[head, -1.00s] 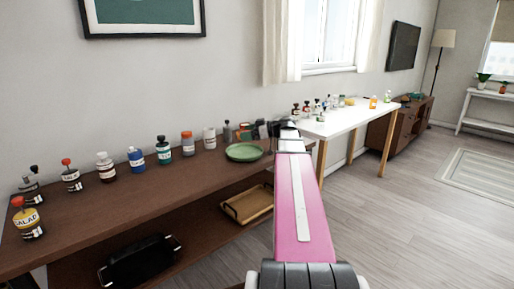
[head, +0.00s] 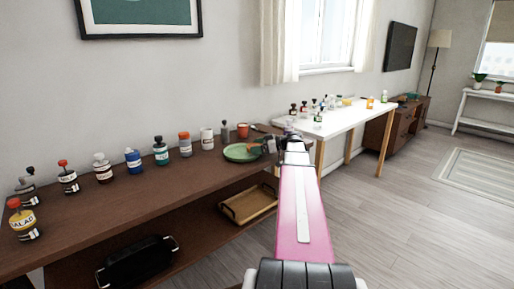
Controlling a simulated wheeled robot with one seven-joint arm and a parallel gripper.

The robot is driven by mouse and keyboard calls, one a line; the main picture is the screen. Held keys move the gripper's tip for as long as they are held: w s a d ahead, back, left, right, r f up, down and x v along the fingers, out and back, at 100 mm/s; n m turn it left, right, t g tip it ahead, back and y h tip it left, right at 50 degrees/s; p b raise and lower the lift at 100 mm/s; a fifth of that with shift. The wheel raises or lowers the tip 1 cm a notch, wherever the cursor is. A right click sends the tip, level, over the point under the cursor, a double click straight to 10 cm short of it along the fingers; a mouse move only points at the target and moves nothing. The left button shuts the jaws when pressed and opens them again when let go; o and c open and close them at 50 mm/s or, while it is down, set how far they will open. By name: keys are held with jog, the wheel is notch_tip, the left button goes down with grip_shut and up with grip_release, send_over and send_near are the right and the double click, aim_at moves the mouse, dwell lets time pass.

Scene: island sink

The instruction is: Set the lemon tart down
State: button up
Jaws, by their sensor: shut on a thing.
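My pink arm reaches forward to the brown wooden shelf unit, and my gripper (head: 269,147) is at its far end, low beside the right edge of a green plate (head: 237,153). The gripper is small in the picture and seen from behind. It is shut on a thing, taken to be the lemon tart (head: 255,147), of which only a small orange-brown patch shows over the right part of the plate. I cannot tell whether the tart touches the plate.
A wooden tray (head: 248,203) and black pan (head: 138,262) lie below. A white table (head: 345,121) stands right.

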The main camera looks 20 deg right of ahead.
jog(key=shift+f, duration=0.35)
jog(key=o, duration=0.8)
jog(key=shift+f, duration=0.1)
jog(key=shift+r, duration=0.35)
jog(key=v, duration=1.2)
jog(key=shift+r, duration=0.1)
